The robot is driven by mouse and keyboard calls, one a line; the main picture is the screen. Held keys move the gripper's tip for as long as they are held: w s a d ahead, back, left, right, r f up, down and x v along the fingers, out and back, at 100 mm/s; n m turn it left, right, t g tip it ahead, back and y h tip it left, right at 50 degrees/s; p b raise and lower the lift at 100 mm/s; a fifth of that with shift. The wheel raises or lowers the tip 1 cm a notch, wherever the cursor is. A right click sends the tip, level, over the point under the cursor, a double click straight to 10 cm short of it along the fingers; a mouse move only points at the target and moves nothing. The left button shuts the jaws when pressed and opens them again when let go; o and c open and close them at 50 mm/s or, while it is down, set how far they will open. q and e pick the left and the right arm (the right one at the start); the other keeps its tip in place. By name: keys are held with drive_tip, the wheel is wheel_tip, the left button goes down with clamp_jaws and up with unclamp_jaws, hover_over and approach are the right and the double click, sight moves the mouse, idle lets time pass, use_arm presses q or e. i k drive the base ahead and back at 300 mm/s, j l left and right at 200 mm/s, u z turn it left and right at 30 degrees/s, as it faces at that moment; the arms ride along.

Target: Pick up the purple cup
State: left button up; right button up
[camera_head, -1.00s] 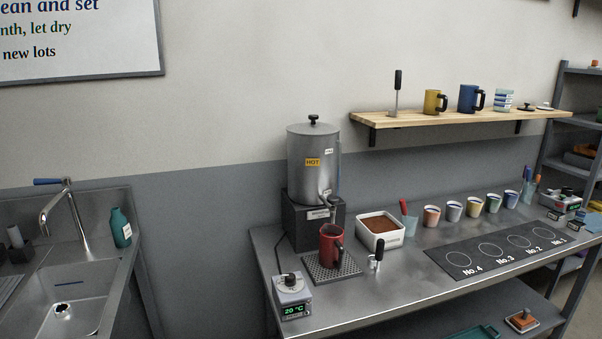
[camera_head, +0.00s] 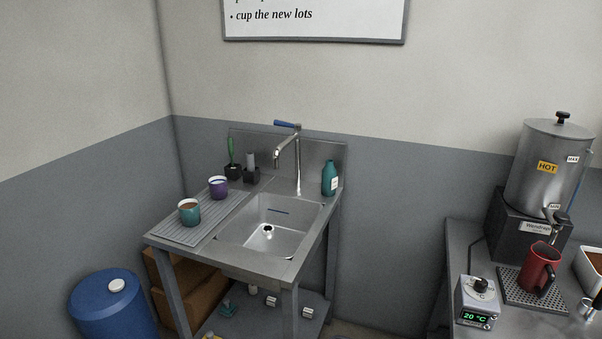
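The purple cup (camera_head: 218,188) stands upright on the ribbed drainboard (camera_head: 188,226) to the left of the sink basin. It has a pale rim, and its inside looks light. Neither of my grippers shows in the head view.
The sink basin (camera_head: 268,232) lies right of the drainboard, with a tall tap (camera_head: 297,160) behind and a teal bottle (camera_head: 330,178) at the back right. Black holders (camera_head: 233,172) stand behind the purple cup. A blue barrel (camera_head: 114,305) stands on the floor at left.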

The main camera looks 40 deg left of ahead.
sight(219, 188)
drive_tip(key=u, duration=1.75)
